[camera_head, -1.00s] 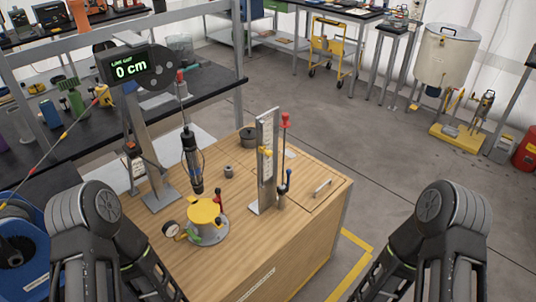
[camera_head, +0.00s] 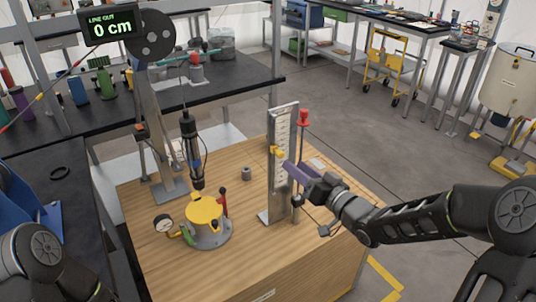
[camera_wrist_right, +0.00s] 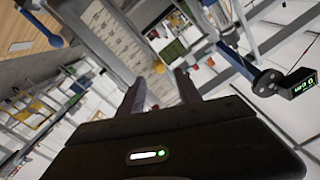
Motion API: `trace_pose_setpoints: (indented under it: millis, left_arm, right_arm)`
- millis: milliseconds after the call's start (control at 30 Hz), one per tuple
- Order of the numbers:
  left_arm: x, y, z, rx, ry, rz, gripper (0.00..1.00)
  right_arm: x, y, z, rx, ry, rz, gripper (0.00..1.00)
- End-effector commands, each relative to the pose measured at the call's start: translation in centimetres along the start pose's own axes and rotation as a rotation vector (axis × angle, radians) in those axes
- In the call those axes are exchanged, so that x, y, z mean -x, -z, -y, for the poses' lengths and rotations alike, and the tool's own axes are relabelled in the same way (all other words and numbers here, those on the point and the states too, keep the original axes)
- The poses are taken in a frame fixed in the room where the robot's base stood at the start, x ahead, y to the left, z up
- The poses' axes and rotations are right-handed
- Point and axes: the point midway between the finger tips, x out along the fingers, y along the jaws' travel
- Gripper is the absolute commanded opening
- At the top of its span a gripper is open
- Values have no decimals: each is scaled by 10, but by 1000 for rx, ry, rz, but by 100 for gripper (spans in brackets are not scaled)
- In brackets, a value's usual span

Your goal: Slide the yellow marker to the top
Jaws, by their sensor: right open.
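The yellow marker (camera_head: 277,151) sits on the left edge of an upright metal scale plate (camera_head: 284,122), about a third to halfway down it. The plate stands on the wooden cabinet. My right gripper (camera_head: 286,165) reaches in from the right, with its fingertips in front of the plate, close to the marker and slightly below it. It is open. In the right wrist view the two fingers stand apart, with the marker (camera_wrist_right: 158,67) beyond the gap between them. Whether a finger touches the marker, I cannot tell. My left gripper is out of view.
A red-knobbed post (camera_head: 303,119) stands just right of the plate. A yellow-topped fixture (camera_head: 204,211) with a gauge and a hanging black cylinder (camera_head: 191,150) are to the left. A display (camera_head: 110,25) reads 0 cm. The cabinet's front middle is clear.

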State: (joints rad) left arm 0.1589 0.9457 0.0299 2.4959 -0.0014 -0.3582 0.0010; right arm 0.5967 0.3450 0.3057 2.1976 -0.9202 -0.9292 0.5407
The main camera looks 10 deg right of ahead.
Motion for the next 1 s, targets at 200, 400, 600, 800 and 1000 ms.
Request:
trace_pose_setpoints:
  millis: [200, 400, 600, 800, 1000]
  left_arm:
    - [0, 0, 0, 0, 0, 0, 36]
    - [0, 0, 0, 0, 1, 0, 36]
    - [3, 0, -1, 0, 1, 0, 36]
    - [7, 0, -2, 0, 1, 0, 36]
    - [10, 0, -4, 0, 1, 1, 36]
  right_arm:
    - [0, 0, 0, -19, -1, -1, 41]
    - [-2, -1, 0, -19, -2, 0, 41]
    - [-21, -1, 0, -20, -2, 0, 41]
    - [-53, -1, 0, -21, -1, 0, 41]
    - [-75, -1, 0, -20, -2, 0, 41]
